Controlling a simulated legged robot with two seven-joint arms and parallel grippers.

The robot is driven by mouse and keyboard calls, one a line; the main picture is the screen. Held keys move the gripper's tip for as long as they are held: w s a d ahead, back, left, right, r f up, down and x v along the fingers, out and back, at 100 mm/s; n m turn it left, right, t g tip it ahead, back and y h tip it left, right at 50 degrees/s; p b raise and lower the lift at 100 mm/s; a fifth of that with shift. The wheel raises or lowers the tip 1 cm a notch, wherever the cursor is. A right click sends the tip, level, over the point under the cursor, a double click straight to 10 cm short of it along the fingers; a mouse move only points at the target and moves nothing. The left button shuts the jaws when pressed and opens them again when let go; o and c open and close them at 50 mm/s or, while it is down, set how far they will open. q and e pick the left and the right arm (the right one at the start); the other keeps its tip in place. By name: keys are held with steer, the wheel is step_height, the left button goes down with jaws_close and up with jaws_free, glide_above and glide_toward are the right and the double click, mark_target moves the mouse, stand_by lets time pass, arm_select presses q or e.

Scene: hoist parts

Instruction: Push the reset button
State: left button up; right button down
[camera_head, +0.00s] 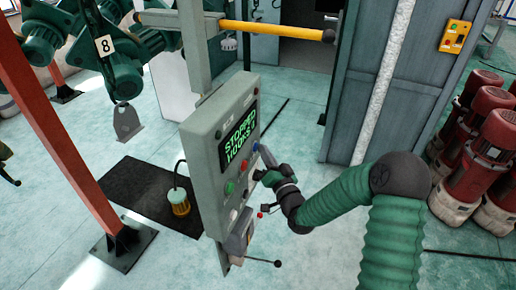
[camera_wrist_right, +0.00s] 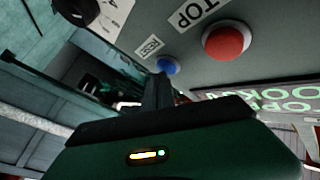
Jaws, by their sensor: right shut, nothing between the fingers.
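The grey control panel (camera_head: 213,135) stands upright in the middle of the head view. Its screen (camera_head: 239,138) reads "STOPPED" in green. The blue button (camera_wrist_right: 168,66) beside a small white label, which seems to read RESET, shows in the right wrist view. A larger red button (camera_wrist_right: 227,40) with a STOP label is to its right. My right gripper (camera_head: 262,163) is at the panel's face, right of the screen. In the wrist view its shut, empty fingers (camera_wrist_right: 158,90) point at the blue button, very close; I cannot tell whether they touch.
A green button (camera_head: 229,188) and a red one (camera_head: 243,165) are on the panel below the screen. A yellow rail (camera_head: 275,31) runs behind. A grey cabinet (camera_head: 375,80) and red machines (camera_head: 475,150) stand right. An orange post (camera_head: 60,140) stands left.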

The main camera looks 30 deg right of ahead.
stand_by(0.4)
steer(key=shift+s+d, duration=0.45)
steer(key=shift+s, duration=0.1)
steer(key=s+d, duration=0.3)
steer(key=s, duration=0.1)
steer(key=shift+d, duration=0.15)
stand_by(0.7)
